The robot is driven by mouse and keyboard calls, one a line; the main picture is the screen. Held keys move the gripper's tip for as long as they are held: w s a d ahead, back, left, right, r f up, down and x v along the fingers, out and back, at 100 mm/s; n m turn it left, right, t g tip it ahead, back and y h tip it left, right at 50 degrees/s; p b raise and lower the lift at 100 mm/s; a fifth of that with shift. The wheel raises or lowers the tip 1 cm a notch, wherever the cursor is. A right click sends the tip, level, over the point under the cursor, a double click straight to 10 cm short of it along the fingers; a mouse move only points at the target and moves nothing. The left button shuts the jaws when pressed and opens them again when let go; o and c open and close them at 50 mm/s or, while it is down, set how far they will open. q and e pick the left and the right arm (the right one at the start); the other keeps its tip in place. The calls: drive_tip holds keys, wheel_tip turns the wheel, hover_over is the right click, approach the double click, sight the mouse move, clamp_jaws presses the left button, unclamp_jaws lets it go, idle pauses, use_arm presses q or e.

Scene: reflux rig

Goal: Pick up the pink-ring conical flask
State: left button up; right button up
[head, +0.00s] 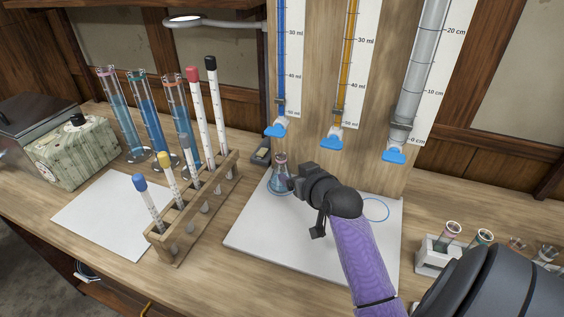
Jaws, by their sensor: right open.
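The conical flask (278,181) with a pinkish ring at its neck stands upright on a white board below the blue burette. It holds a bluish liquid. My right gripper (294,184) reaches in from the lower right on a purple arm. It is open, its dark fingers close beside the flask's right side. I cannot tell whether they touch the glass or reach around it. My left gripper is not in view.
A wooden rack (190,211) of capped droppers stands left of the board. Burettes with blue taps (332,139) hang above. Glass cylinders (150,118) stand behind the rack, and a small white rack (434,257) of vials stands at right.

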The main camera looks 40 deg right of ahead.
sight(283, 162)
drive_tip(key=b+x, duration=0.1)
drive_tip(key=x, duration=0.2)
drive_tip(key=b+x, duration=0.1)
drive_tip(key=x, duration=0.2)
drive_tip(key=b+x, duration=0.2)
drive_tip(key=x, duration=0.1)
drive_tip(key=shift+w+r, duration=0.1)
drive_tip(key=shift+r, duration=0.2)
drive_tip(key=shift+w, duration=0.2)
drive_tip(key=shift+r, duration=0.1)
clamp_jaws()
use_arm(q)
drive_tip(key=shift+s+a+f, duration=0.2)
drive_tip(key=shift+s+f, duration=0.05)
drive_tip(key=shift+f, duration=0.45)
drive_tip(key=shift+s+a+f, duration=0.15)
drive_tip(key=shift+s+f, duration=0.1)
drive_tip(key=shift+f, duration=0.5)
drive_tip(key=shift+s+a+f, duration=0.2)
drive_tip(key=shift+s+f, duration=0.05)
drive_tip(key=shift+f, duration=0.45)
